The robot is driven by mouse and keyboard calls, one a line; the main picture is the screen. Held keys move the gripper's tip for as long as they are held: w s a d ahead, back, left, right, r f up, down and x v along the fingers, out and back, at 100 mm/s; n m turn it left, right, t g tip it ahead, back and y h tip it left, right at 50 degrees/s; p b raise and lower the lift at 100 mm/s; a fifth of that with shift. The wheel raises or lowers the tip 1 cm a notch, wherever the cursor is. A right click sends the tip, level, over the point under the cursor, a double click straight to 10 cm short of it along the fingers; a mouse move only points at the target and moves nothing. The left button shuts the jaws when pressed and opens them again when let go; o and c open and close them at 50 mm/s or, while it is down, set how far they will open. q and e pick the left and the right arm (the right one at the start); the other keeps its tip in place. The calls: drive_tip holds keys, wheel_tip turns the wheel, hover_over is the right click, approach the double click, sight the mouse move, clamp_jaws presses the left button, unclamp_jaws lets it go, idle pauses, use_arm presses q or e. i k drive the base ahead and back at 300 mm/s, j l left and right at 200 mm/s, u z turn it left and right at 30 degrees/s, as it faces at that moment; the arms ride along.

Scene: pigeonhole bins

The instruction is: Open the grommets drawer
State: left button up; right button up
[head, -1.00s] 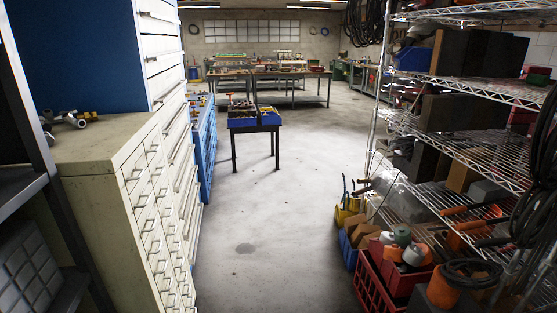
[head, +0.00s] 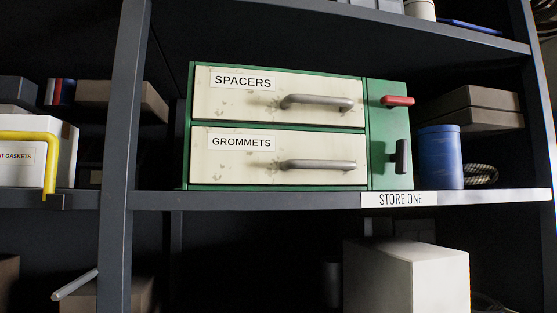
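The grommets drawer (head: 235,168) is the lower of two cream drawers in a green cabinet (head: 368,92) on a dark shelf. Its label reads GROMMETS, and a grey bar handle (head: 318,165) sits on its right half. It looks shut, flush with the cabinet front. The spacers drawer (head: 235,105) sits right above it, also shut, with a similar handle (head: 317,102). On the cabinet's green right panel are a red lever (head: 397,101) and a dark upright handle (head: 403,157). Neither of my grippers shows in the head view.
A blue can (head: 440,158) stands right of the cabinet, with brown boxes (head: 470,108) behind. A shelf post (head: 126,150) rises left of it. A yellow bar (head: 50,165) crosses a white box at far left. A STORE ONE label (head: 400,199) marks the shelf edge.

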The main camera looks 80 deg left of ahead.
sight(220, 155)
drive_tip(key=u, duration=2.6)
